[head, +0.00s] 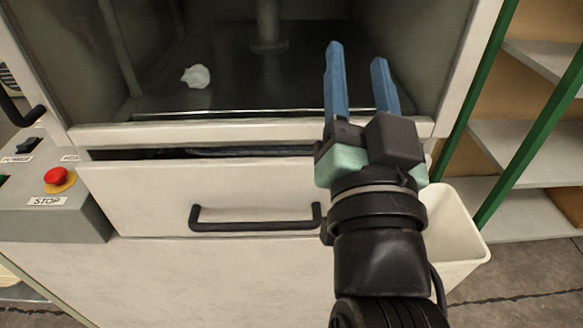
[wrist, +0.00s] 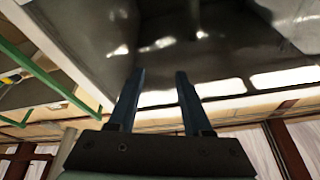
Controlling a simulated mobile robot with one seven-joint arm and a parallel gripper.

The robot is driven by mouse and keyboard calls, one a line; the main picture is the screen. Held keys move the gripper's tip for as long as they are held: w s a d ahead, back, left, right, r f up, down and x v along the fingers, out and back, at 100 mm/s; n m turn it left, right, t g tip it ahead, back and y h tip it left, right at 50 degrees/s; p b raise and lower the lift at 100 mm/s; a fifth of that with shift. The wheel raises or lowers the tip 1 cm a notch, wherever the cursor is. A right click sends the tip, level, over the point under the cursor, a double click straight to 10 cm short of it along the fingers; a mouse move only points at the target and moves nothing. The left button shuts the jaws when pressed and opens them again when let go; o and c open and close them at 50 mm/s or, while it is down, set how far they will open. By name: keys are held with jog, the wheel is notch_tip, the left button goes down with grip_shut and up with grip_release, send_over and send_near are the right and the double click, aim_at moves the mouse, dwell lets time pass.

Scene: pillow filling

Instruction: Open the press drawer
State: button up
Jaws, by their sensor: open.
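The press drawer (head: 135,197) is a pale front panel with a black bar handle (head: 255,225). It stands slightly out, and a dark gap shows along its top edge. My gripper (head: 358,62) is open and empty, its two blue fingers pointing up and away in front of the press opening. It is above and to the right of the drawer handle and apart from it. In the wrist view the gripper (wrist: 159,78) shows both fingers spread with nothing between them. The drawer handle does not show in the wrist view.
The press chamber (head: 215,110) above the drawer holds a small white lump (head: 196,76). A control box with a red stop button (head: 58,176) stands at left. A white bin (head: 455,225) is at right, near green-framed shelves (head: 525,150).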

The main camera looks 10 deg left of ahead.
notch_tip(320, 180, down, 9)
jog(key=a+m+g+y+p, duration=0.1)
jog(key=m+g+p, duration=0.1)
jog(key=g+p, duration=0.15)
jog(key=m+g+y+p, duration=0.4)
jog(key=m+g+p, duration=0.15)
jog(key=m, duration=0.25)
send_near(253, 230)
jog(key=x, duration=1)
jog(key=shift+w+a, duration=0.25)
jog(key=shift+w, duration=0.05)
jog(key=shift+c, duration=0.3)
grip_shut()
